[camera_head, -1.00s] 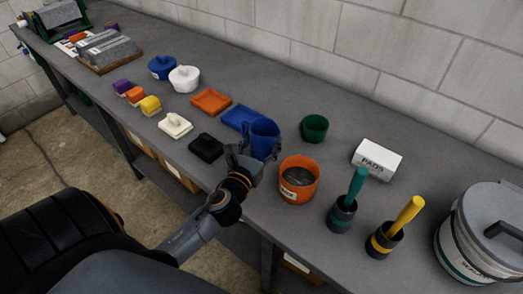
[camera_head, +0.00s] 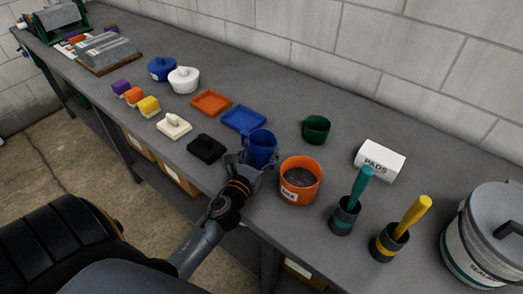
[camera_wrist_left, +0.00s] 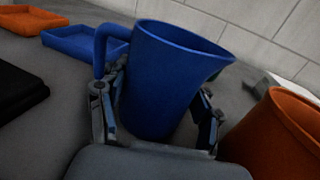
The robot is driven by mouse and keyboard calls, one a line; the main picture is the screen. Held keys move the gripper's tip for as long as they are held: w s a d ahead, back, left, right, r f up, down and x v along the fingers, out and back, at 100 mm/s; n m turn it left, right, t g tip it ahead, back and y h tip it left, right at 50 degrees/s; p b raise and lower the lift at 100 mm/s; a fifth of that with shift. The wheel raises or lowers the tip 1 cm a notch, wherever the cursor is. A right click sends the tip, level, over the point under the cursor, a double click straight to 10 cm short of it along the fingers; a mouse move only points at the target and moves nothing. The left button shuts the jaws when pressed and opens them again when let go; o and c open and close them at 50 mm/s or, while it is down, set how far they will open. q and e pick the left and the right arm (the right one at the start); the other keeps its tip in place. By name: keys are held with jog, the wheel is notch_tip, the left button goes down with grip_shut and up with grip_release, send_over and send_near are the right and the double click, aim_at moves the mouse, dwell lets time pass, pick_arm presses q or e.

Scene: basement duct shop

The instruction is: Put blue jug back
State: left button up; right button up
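The blue jug (camera_head: 262,147) is upright between the fingers of my left gripper (camera_head: 250,160), just in front of the square blue tray (camera_head: 243,118). In the left wrist view the jug (camera_wrist_left: 168,75) fills the middle, its handle at the left and its spout at the right. The fingers of my left gripper (camera_wrist_left: 155,118) stand on both sides of the jug body and appear closed on it. My right gripper is not in view.
The orange tub (camera_head: 300,181) stands close right of the jug. A black lidded item (camera_head: 206,148) lies to its left, an orange tray (camera_head: 211,103) farther back. A green cup (camera_head: 316,129), a PADS box (camera_head: 379,160) and two handled holders are to the right.

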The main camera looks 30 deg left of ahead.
pick_arm(q)
jog(key=o, duration=0.4)
jog(key=shift+r, duration=0.2)
jog(key=shift+s+d+f, duration=0.1)
jog(key=shift+s+f, duration=0.1)
jog(key=shift+s, duration=0.15)
jog(key=s+b, duration=0.1)
jog(key=s, duration=0.2)
jog(key=s+d+b, duration=0.1)
jog(key=s, duration=0.3)
jog(key=s+d+b, duration=0.1)
jog(key=s, duration=0.2)
jog(key=shift+s, duration=0.15)
jog(key=shift+s+r, duration=0.2)
jog(key=shift+s, duration=0.25)
